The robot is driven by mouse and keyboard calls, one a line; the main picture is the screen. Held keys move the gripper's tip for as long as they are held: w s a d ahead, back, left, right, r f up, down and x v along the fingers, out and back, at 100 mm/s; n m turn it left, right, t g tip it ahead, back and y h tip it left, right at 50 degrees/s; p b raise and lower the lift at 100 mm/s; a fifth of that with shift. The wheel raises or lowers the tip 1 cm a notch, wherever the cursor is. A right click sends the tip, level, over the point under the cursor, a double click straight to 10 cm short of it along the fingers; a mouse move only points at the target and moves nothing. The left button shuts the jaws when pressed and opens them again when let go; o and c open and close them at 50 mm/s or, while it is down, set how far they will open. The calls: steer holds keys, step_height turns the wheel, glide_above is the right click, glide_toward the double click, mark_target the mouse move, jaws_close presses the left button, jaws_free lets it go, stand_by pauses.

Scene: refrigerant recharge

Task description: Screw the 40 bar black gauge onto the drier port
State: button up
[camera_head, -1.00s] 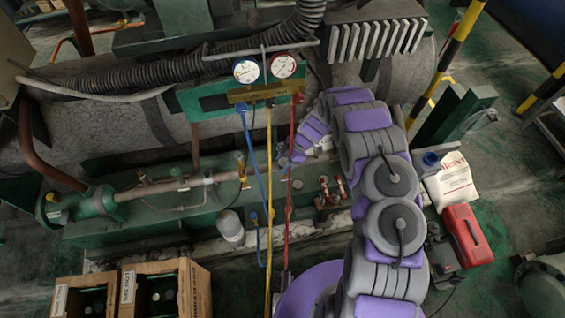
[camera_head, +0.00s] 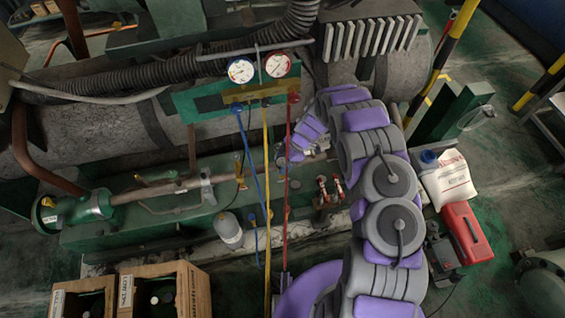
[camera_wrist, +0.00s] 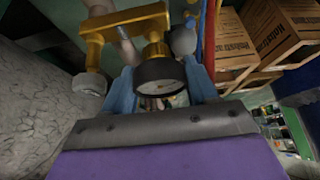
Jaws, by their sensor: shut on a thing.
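In the wrist view my gripper (camera_wrist: 160,92) is shut on a round black gauge (camera_wrist: 160,78), held between its two blue fingers with its pale dial partly showing. A brass stem rises behind the gauge and lines up with a yellow brass fitting (camera_wrist: 122,22). I cannot tell whether stem and fitting are threaded together or only touching. The fitting's other arm ends in a grey cap (camera_wrist: 88,86). I cannot tell for sure that this fitting is the drier port. In the head view my gripper is near the green pipe bench (camera_head: 160,222), mostly hidden by my arm.
A manifold with a blue gauge (camera_head: 241,69) and a red gauge (camera_head: 278,65) hangs above. Its blue, yellow and red hoses (camera_head: 288,185) drop close to my gripper. Red-handled valves (camera_head: 329,188) stand nearby. Cardboard boxes (camera_head: 190,290) sit at the lower left, a red toolbox (camera_head: 466,233) at right.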

steer(key=shift+a, duration=0.45)
steer(key=shift+d, duration=0.8)
steer(key=shift+a, duration=0.35)
steer(key=shift+d+f, duration=0.25)
steer(key=shift+f, duration=0.05)
steer(key=shift+a+f, duration=0.1)
steer(key=shift+f, duration=0.65)
